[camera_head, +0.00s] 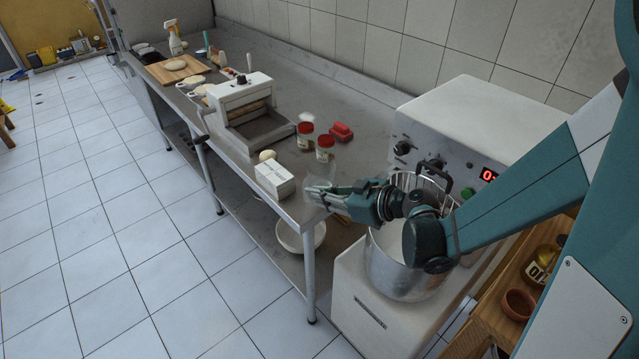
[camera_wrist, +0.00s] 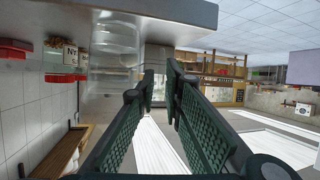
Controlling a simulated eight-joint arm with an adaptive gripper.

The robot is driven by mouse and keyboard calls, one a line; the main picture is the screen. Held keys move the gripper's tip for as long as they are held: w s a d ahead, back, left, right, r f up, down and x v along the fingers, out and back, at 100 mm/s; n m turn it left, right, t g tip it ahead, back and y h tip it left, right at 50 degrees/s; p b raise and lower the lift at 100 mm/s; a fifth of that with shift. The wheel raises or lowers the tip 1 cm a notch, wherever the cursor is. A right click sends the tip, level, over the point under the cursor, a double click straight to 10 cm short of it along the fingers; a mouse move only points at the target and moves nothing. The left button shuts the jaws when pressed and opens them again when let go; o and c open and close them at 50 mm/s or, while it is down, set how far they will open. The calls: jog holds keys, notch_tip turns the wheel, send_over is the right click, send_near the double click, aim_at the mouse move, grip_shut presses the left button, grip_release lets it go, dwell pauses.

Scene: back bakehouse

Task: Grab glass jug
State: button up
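The glass jug (camera_head: 322,170) is clear and hard to make out in the head view. It stands near the front right corner of the steel worktable, behind and beside my fingertips. In the wrist view, which looks upside down, the jug (camera_wrist: 112,62) shows as a see-through shape left of my fingers. My gripper (camera_head: 318,190) reaches leftward to the table corner. In the wrist view, my gripper's (camera_wrist: 161,72) two green padded fingers stand apart with nothing between them. The jug is outside the gap; whether a finger touches it I cannot tell.
Red-lidded jars (camera_head: 325,148) stand just behind the jug. A white box (camera_head: 275,180) is to its left, and a red object (camera_head: 341,131) lies further back. A dough machine (camera_head: 240,100) stands further left.

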aim_at(306, 200)
jog(key=shift+b+x, duration=0.75)
jog(key=shift+x, duration=1.85)
jog(key=shift+f, duration=0.1)
grip_shut()
jog(key=shift+r, duration=0.35)
jog(key=shift+r+p, duration=1.5)
jog(key=shift+r, duration=3.05)
jog(key=shift+r, duration=0.1)
